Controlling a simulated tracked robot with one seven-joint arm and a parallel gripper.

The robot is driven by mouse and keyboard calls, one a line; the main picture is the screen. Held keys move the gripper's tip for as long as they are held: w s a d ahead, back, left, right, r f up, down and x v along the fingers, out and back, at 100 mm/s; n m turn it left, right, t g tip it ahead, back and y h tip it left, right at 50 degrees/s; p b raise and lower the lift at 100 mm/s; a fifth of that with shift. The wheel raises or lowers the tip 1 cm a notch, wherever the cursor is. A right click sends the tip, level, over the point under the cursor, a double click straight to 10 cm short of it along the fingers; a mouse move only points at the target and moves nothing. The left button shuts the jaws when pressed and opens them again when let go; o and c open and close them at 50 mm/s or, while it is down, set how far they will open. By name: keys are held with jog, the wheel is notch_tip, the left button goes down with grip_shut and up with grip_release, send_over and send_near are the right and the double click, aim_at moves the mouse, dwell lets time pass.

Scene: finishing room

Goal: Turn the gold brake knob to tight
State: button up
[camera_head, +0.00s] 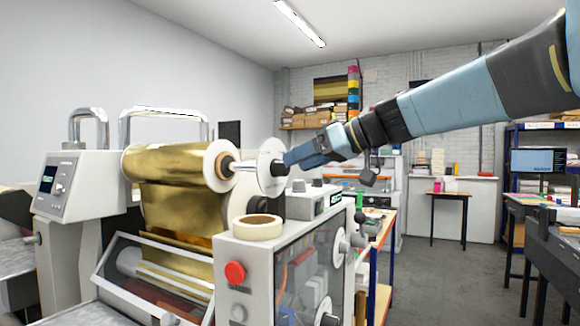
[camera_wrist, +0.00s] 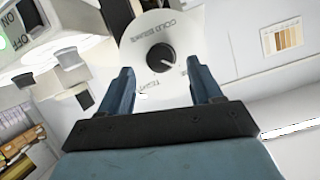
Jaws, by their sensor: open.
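The gold brake knob is a small black round knob (camera_wrist: 161,57) on a white disc (camera_wrist: 140,52) lettered "GOLD BRAKE", with "TIGHT" along the edge nearer my gripper in the wrist view. A pale mark shows on the knob's lower right. In the head view the white disc (camera_head: 267,158) stands at the right end of the gold foil roll's shaft, with the black knob (camera_head: 279,168) facing my gripper. My gripper (camera_wrist: 165,78) is open and empty; its fingers lie either side of the knob's line, apart from it. In the head view my gripper (camera_head: 290,158) reaches in from the right.
The gold foil roll (camera_head: 170,162) hangs left of the disc. Below are the machine's white side housing (camera_head: 245,260), a tape roll (camera_head: 257,228), a red button (camera_head: 235,273) and a grey control box (camera_head: 313,202). Open floor (camera_head: 430,270) lies to the right.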

aim_at(281, 168)
jog(key=shift+x, duration=1.75)
jog(key=c, duration=1)
jog(key=shift+c, duration=0.2)
